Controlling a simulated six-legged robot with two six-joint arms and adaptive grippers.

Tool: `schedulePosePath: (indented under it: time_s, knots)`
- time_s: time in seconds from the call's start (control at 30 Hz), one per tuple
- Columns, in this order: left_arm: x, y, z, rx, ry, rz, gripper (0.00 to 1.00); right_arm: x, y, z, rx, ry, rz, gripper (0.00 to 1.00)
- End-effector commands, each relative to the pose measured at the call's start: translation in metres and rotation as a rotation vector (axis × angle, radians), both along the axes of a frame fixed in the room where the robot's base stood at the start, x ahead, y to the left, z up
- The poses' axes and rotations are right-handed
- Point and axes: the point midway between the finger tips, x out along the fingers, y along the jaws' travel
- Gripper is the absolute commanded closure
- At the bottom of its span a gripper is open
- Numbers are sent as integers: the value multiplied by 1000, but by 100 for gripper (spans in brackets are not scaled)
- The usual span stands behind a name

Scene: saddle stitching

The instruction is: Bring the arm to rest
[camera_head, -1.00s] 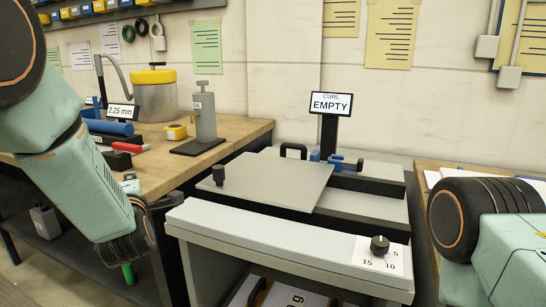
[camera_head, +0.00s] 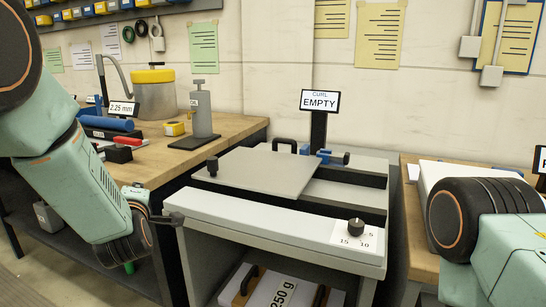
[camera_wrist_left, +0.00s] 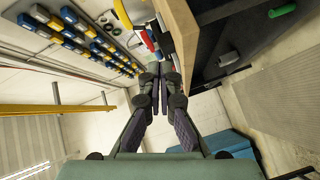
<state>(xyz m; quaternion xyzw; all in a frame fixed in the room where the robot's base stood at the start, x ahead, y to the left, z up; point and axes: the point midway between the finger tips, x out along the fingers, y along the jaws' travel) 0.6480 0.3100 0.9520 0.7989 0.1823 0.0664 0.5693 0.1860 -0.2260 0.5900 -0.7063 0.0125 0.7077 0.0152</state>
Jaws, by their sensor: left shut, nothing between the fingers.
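My left arm comes in from the left, and its left gripper (camera_head: 172,218) hangs in front of the wooden bench, by the left end of the grey machine's front bar. In the left wrist view the left gripper (camera_wrist_left: 160,74) has its two fingers together, with nothing between them. My right arm's forearm (camera_head: 500,235) shows at the right edge, but its gripper is out of the picture.
A grey machine (camera_head: 250,215) with a dial (camera_head: 356,226) and an "EMPTY" sign (camera_head: 319,101) stands in the middle. Below it is a box labelled "250 g" (camera_head: 283,290). The wooden bench (camera_head: 165,165) at left holds a yellow-lidded jar (camera_head: 154,98) and tools.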

Motion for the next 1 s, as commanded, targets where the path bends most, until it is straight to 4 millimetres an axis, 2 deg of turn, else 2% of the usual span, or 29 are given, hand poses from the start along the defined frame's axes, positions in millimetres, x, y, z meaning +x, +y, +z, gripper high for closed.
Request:
schedulePosePath:
  time_s: [0.1, 0.17, 0.27, 0.3, 0.37, 0.5, 0.57, 0.7, 0.77, 0.8, 0.9, 1.0]
  knots:
    - [-10, -9, -25, 133, 136, -65, 100, 0, 0, 0, 0, -1, 0, 60]
    - [-22, -15, -49, 220, 237, -117, 100, 0, 0, 0, 0, -1, 0, 60]
    - [-51, -27, -102, 380, 438, -239, 100, 0, 0, 0, 0, -1, 0, 60]
    - [-66, -32, -124, 438, 516, -295, 100, 0, 0, 0, 0, -1, 0, 60]
    - [-90, -38, -156, 514, 626, -378, 100, 0, 0, 0, 0, 0, 0, 60]
    - [-154, -52, -222, 653, 850, -585, 100, 0, 0, 0, 0, 0, 0, 60]
    - [-185, -57, -247, 697, 936, -679, 100, 0, 0, 0, 0, -1, 0, 60]
    - [-263, -68, -296, 760, 1115, -900, 100, 0, 0, 0, 0, -1, 0, 60]
    - [-299, -72, -312, 765, 1182, -991, 100, 0, 0, 0, 0, -1, 0, 60]
    - [-323, -74, -322, 760, 1227, -1047, 100, 0, 0, 0, 0, 0, 0, 60]
    - [-379, -79, -340, 720, 1321, -1157, 100, 0, 0, 0, 0, 0, 0, 60]
    - [-424, -81, -351, 668, 1397, -1218, 100, 0, 0, 0, 0, 0, 0, 60]
